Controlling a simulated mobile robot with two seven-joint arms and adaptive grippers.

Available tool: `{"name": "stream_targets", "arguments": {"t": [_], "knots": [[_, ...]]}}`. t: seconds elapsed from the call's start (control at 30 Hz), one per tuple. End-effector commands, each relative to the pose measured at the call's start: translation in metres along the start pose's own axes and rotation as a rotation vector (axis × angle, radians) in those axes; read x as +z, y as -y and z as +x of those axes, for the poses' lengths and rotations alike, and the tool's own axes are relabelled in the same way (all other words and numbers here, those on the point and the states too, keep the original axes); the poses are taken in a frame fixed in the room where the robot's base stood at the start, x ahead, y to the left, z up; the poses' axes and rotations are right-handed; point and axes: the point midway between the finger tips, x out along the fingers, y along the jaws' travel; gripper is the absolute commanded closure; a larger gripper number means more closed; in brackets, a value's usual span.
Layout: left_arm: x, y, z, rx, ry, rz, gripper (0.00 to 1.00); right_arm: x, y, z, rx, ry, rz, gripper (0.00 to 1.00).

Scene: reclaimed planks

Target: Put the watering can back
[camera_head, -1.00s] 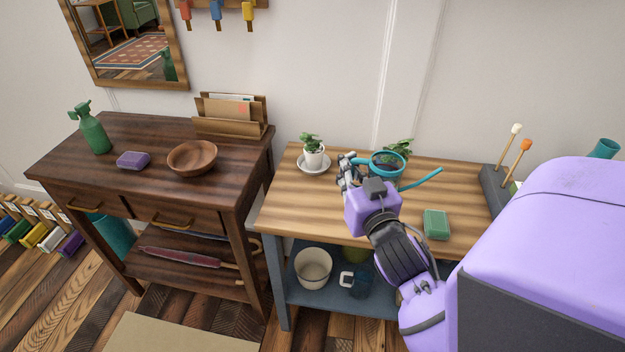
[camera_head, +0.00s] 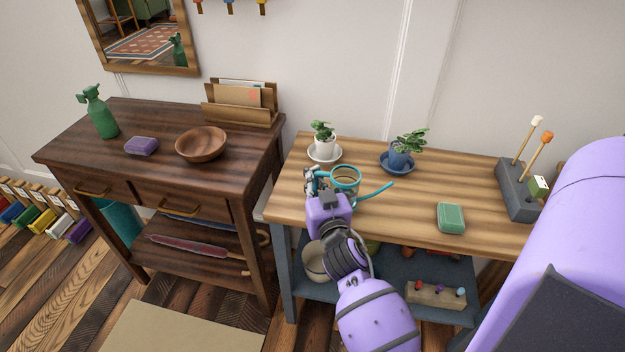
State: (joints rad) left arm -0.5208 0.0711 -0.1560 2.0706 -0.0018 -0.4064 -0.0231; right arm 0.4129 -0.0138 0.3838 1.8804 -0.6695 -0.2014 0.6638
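The teal watering can (camera_head: 346,188) is at the front left part of the light striped wooden table, its thin spout pointing right. My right gripper (camera_head: 314,181) is at the can's left side and appears closed on it there; the fingers are small and partly hidden by my wrist. I cannot tell whether the can's base touches the tabletop (camera_head: 420,185) or is slightly above it. My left gripper is not in view.
Behind the can stand a plant in a white pot (camera_head: 323,144) and a plant in a blue pot (camera_head: 398,154). A green sponge (camera_head: 451,217) and a grey tool holder (camera_head: 516,189) are to the right. A dark dresser (camera_head: 120,168) is left. The table's middle is clear.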

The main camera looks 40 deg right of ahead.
Motion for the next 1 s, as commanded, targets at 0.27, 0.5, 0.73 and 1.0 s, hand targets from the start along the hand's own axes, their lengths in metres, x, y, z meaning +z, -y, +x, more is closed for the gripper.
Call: {"name": "stream_targets", "arguments": {"t": [0.27, 0.5, 0.73, 1.0], "knots": [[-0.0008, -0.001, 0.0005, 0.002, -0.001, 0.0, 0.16, 0.0003, 0.0002, 0.0003, -0.001, -0.004, -0.001, 1.0], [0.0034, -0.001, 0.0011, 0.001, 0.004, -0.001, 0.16, 0.0051, -0.0002, 0.0, 0.0, -0.001, -0.001, 0.96], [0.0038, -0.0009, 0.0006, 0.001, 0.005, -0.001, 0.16, 0.0049, -0.0004, 0.0, 0.0, -0.001, -0.001, 0.73], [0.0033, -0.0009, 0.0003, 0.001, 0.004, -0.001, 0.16, 0.0043, -0.0004, 0.0, 0.0, -0.002, -0.001, 0.73]]}}
